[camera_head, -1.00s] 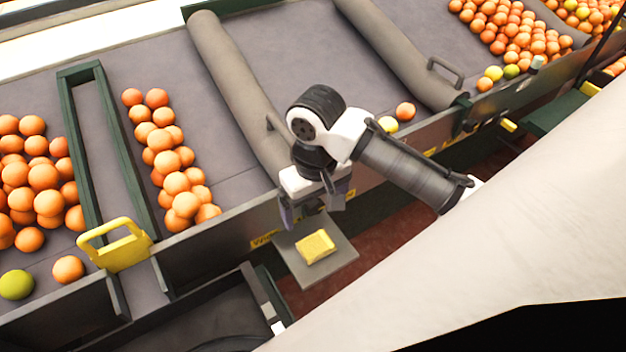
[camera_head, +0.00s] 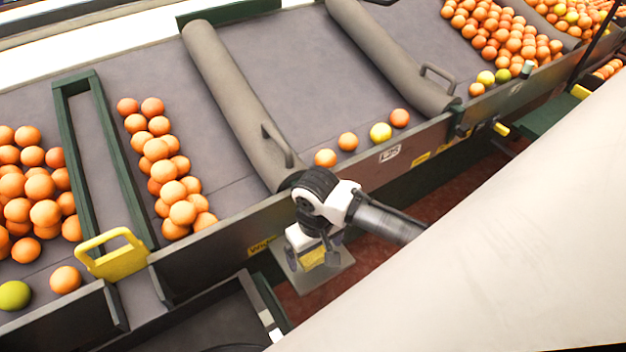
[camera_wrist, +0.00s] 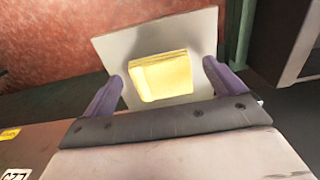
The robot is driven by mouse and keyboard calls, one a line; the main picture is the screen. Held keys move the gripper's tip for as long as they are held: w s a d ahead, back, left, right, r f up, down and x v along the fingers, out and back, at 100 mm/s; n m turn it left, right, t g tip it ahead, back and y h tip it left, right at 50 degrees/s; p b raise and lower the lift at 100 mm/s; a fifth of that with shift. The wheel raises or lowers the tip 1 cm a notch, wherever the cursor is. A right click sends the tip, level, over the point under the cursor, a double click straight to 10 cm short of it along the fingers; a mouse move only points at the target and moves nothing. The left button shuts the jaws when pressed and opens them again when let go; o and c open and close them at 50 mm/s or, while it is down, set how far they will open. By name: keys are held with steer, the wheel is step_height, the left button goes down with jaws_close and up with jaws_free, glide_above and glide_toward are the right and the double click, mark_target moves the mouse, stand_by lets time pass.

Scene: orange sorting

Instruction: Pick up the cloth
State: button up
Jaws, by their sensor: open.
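The cloth (camera_wrist: 161,76) is a folded yellow block lying on a small grey shelf plate (camera_wrist: 118,48). In the head view the cloth (camera_head: 313,256) is partly hidden under my gripper (camera_head: 315,262), and the shelf plate (camera_head: 325,279) sticks out from the side of the sorting table. In the wrist view my gripper (camera_wrist: 160,88) is open, with one purple-grey finger on each side of the cloth. The fingers look apart from the cloth. I cannot tell how far the fingertips are above the plate.
The sorting table's side wall (camera_head: 222,249) runs just behind the shelf. Grey padded rollers (camera_head: 237,101) and several oranges (camera_head: 168,170) lie on the table. A yellow handle (camera_head: 113,259) stands at left. A dark bin (camera_head: 215,318) is at lower left. Reddish floor (camera_head: 392,211) shows at right.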

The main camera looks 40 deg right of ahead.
steer(key=shift+f, duration=0.2)
steer(key=c, duration=1.1)
steer(key=shift+o, duration=0.2)
steer(key=shift+r, duration=0.15)
step_height(320, 180, up, 20)
steer(key=o, duration=0.4)
steer(key=shift+c, duration=1.5)
steer(key=shift+w, duration=0.1)
